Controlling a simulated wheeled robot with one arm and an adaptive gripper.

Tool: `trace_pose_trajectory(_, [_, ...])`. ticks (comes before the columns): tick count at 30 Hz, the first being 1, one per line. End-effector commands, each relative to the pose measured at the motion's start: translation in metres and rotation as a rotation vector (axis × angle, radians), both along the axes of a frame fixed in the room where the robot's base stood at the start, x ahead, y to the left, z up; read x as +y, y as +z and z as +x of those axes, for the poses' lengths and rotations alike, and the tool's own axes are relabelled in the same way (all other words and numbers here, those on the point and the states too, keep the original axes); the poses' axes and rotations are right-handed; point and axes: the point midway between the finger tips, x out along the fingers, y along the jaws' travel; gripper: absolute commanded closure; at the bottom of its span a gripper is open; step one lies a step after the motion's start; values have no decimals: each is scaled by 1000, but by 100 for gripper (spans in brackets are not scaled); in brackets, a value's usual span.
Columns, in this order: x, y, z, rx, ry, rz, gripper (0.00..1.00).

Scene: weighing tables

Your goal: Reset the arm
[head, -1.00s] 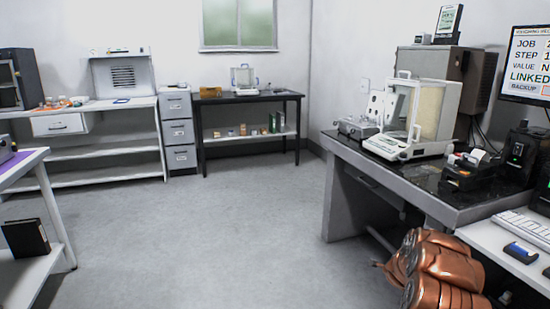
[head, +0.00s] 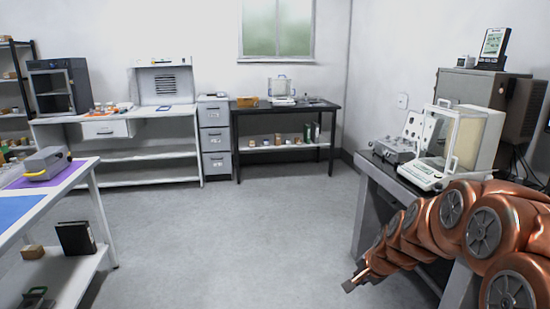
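My copper-coloured arm (head: 440,228) fills the lower right of the head view, stretching from the right edge down and to the left. At its far end a small dark tip, my gripper (head: 350,284), points down-left over the open floor beside the dark weighing table. It is too small and dark to tell whether its fingers are open or shut. I see nothing held in it. The arm hides the front part of the weighing table (head: 372,172).
A balance with a glass draft shield (head: 455,150) and a metal device (head: 397,152) stand on the weighing table, close behind my arm. A white table with a purple mat (head: 72,172) is at the left. The grey floor (head: 235,235) between is clear.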

Motion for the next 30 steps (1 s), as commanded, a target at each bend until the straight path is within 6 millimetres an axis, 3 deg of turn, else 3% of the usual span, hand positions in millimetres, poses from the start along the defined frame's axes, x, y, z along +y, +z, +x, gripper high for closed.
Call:
trace_pose_trajectory(1, [10,22,-16,12,55,-18,100])
trace_pose_trajectory(6, [37,54,-77,94,236,-70,100])
trace_pose_trajectory(13, [56,95,-165,205,463,-145,100])
trace_pose_trajectory(24, [55,150,-310,396,777,-255,100])
trace_pose_trajectory(30, [45,166,-370,488,889,-285,100])
